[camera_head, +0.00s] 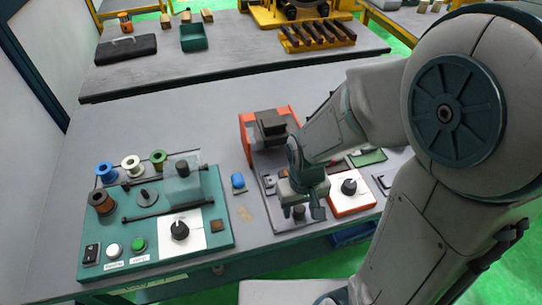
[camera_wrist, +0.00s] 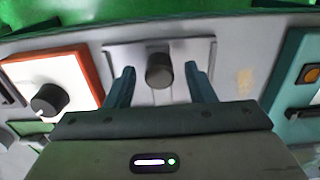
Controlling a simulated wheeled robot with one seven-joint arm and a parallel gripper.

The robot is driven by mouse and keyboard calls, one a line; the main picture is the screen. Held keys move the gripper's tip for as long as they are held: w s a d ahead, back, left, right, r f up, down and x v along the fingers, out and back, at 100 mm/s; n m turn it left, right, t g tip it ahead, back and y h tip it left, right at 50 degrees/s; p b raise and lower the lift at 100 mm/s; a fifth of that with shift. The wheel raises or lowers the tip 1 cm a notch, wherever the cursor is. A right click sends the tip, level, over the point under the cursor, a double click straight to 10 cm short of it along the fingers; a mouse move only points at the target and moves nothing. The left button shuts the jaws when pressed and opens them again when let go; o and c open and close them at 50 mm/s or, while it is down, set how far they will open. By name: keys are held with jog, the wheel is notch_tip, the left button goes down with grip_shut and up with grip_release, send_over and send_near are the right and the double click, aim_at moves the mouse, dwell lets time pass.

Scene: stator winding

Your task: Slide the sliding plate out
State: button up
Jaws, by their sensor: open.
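The sliding plate (camera_wrist: 188,47) is a flat grey metal plate with a dark round knob (camera_wrist: 159,71) standing on it. In the head view the plate (camera_head: 283,226) lies at the front of the orange-framed machine (camera_head: 247,137), near the table's front edge, and its knob (camera_head: 299,212) shows just below my gripper. My gripper (camera_head: 301,210) is above the plate. In the wrist view my gripper (camera_wrist: 161,86) is open, with one finger on each side of the knob and a visible gap on both sides. I cannot tell how deep the fingertips reach.
A white panel with an orange edge and black dial (camera_head: 349,187) stands close to the right of my gripper. A teal winding station (camera_head: 150,225) with several spools is at the left. A small blue object (camera_head: 238,180) lies between. Bare table (camera_head: 150,120) extends behind.

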jog(key=shift+r+p, duration=1.65)
jog(key=shift+r, duration=0.65)
jog(key=shift+w, duration=0.15)
jog(key=s+d+r+m+t, duration=0.1)
jog(key=d+r, duration=0.3)
jog(key=r, duration=0.3)
jog(key=s+d+r+m+t, duration=0.2)
jog(key=d+r, duration=0.2)
jog(key=r, duration=0.4)
